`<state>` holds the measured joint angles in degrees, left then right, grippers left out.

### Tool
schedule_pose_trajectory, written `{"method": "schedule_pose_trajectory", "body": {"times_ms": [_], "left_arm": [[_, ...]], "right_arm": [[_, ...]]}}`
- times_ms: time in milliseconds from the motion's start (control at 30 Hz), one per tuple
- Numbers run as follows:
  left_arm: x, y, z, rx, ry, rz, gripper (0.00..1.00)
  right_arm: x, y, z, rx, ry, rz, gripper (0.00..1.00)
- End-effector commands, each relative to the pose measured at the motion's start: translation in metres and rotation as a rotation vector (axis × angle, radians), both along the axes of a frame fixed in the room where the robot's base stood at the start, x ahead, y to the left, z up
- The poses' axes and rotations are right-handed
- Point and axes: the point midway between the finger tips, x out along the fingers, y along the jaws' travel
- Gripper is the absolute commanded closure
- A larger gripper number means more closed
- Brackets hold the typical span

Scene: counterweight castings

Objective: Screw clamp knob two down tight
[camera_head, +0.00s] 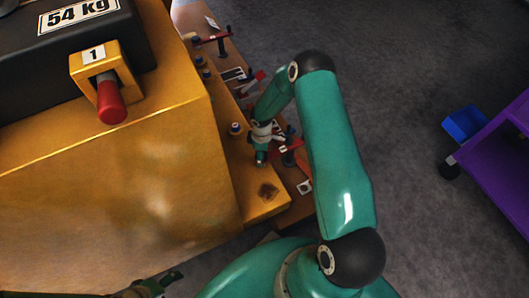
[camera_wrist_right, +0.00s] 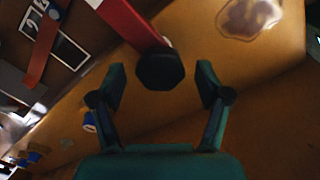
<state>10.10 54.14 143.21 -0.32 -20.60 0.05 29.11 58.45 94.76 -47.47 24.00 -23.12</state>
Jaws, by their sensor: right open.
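A dark, many-sided clamp knob (camera_wrist_right: 160,69) sits at the end of a red clamp arm (camera_wrist_right: 130,20) in the right wrist view. My right gripper (camera_wrist_right: 161,92) is open, with one finger on each side of the knob and visible gaps between. In the head view my right gripper (camera_head: 262,157) is low at the yellow ledge, beside a red clamp (camera_head: 290,148); it partly hides what is there. The number of this clamp cannot be read for certain. My left gripper (camera_head: 152,287) shows only in part at the bottom edge, and its fingers are unclear.
A large yellow block (camera_head: 130,190) fills the left, carrying a black 54 kg casting (camera_head: 60,65) and a red handle (camera_head: 110,102) marked 1. Another red clamp (camera_head: 213,41) stands farther along the ledge. A purple cart (camera_head: 495,165) and blue bin (camera_head: 464,124) are at right; grey floor lies between.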

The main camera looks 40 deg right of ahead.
Motion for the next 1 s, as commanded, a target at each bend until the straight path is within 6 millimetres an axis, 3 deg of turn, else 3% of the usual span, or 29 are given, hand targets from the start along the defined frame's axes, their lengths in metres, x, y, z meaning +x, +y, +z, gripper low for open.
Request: {"method": "schedule_pose_trajectory", "body": {"times_ms": [167,600,767,1000], "left_arm": [[0.000,0.000,0.000,0.000,0.000,0.000,0.24],[0.000,0.000,0.000,0.000,0.001,0.000,0.24],[0.000,0.000,0.000,0.000,0.001,0.000,0.24],[0.000,0.000,0.000,0.000,0.001,0.000,0.24]], "right_arm": [[0.001,0.000,0.020,-0.001,-0.003,0.001,0.24],[-0.002,0.000,0.101,-0.001,-0.002,0.000,0.24],[-0.003,0.000,0.114,0.000,0.000,0.001,0.24],[-0.004,0.001,0.116,0.001,0.001,0.001,0.24]]}}
